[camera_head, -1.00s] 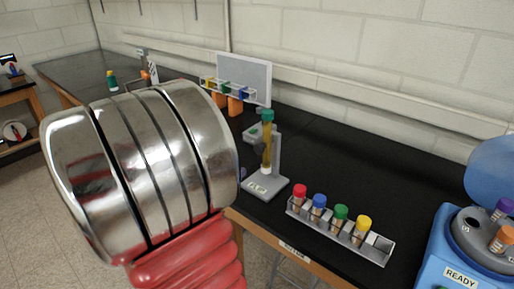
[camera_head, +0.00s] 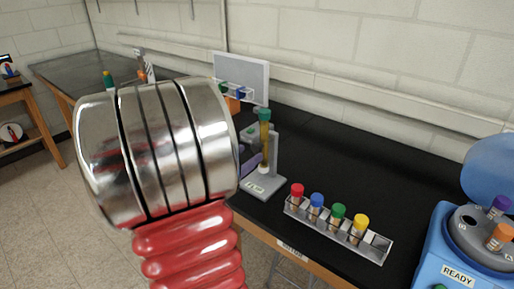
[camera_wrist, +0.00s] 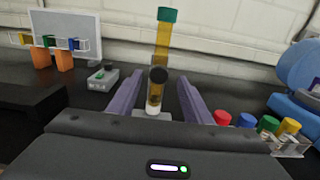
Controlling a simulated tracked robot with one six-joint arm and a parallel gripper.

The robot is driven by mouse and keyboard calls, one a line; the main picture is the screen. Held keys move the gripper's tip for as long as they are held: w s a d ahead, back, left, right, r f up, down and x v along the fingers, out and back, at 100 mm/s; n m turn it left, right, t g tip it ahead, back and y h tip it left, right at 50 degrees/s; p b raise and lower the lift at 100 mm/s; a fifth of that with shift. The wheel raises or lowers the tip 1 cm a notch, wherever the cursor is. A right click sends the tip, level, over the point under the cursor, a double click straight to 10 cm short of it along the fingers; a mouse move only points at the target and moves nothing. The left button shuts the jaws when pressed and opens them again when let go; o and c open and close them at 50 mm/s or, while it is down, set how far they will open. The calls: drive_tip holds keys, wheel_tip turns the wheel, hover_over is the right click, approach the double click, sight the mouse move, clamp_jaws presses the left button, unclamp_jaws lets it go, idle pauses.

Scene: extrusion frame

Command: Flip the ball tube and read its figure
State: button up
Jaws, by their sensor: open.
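The ball tube (camera_head: 265,137) stands upright in a grey stand (camera_head: 263,184) on the black bench, with a green cap on top and amber contents. In the wrist view the tube (camera_wrist: 162,42) shows straight ahead, with a dark ring around its lower part and a pale bottom end. My gripper (camera_wrist: 160,78) is open and empty, its two purple fingers to the left and right of the tube's lower part. In the head view a purple finger of my gripper (camera_head: 250,161) shows just left of the tube; my arm hides the rest. I cannot read any figure.
A rack (camera_head: 330,226) with red, blue, green and yellow capped tubes stands right of the stand. A blue machine (camera_head: 450,245) marked READY is at far right. A white board (camera_head: 243,75) with a tube holder stands behind. A small grey device (camera_wrist: 101,78) sits left.

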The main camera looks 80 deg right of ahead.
sight(255, 149)
drive_tip(key=shift+x, duration=2.7)
clamp_jaws()
